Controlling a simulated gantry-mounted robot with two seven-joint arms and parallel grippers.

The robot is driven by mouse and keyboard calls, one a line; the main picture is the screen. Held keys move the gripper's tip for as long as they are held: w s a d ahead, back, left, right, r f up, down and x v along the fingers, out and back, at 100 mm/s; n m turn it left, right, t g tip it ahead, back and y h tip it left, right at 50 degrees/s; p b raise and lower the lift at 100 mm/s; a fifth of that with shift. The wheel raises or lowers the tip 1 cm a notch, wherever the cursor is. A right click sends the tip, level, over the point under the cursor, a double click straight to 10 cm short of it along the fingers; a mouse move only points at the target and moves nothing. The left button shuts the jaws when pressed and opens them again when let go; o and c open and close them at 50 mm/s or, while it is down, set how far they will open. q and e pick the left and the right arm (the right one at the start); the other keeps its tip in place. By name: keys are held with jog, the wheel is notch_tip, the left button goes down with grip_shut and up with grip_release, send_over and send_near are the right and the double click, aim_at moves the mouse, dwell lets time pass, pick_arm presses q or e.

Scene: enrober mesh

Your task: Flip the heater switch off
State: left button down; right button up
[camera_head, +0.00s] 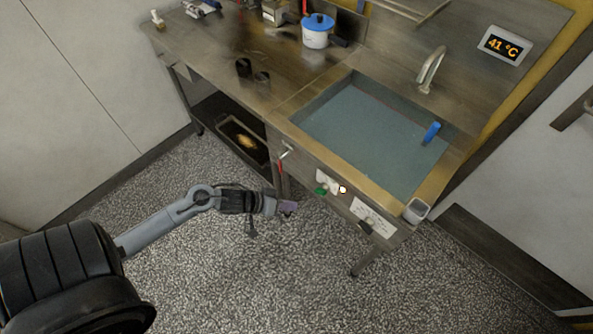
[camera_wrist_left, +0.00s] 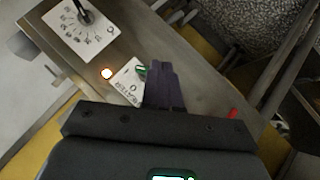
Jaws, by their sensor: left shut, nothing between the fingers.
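The heater switch is a green lever on the front of the sink bench, in the head view (camera_head: 321,191). In the left wrist view the green switch (camera_wrist_left: 142,70) stands on a white plate (camera_wrist_left: 127,88) lettered HEATER, partly hidden by my fingers. An orange-white lamp (camera_head: 343,189) glows beside it and also shows in the left wrist view (camera_wrist_left: 106,73). My left gripper (camera_head: 288,208) is shut and empty, in front of the bench and left of the switch. In the left wrist view its dark purple fingers (camera_wrist_left: 165,88) point towards the bench front, close beside the switch in the picture; contact cannot be told.
A dial plate (camera_head: 372,216) with a black knob (camera_head: 366,227) sits right of the lamp. A red-handled valve (camera_head: 281,164) is left of the switch. The water-filled sink (camera_head: 304,106) is above; a display (camera_head: 502,44) reads 41 °C. The floor before the bench is clear.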

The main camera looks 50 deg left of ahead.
pick_arm(q)
jog(key=w+a+r+p, duration=0.1)
jog(key=a+r+p, duration=0.4)
jog(key=r, duration=0.4)
jog(key=shift+w+a+r+y+p, duration=0.25)
jog(key=shift+y+p, duration=0.15)
jog(key=shift+p, duration=0.1)
pick_arm(e)
notch_tip(320, 180, up, 8)
jog(key=shift+a, duration=0.25)
pick_arm(q)
jog(key=shift+f, duration=0.1)
pick_arm(e)
jog(key=shift+w+d+f, duration=0.1)
jog(key=shift+f, duration=0.1)
pick_arm(q)
jog(key=b, duration=0.3)
send_over(317, 188)
jog(key=s+a, duration=0.3)
jog(key=a, duration=0.1)
notch_tip(317, 188, down, 6)
jog(key=shift+d+f+b, duration=0.15)
jog(key=shift+d+f, duration=0.55)
jog(key=shift+f, duration=0.2)
jog(key=shift+d+f+b, duration=0.15)
jog(key=shift+d+f, duration=0.5)
jog(key=shift+f, duration=0.2)
pick_arm(e)
jog(key=shift+f, duration=1.7)
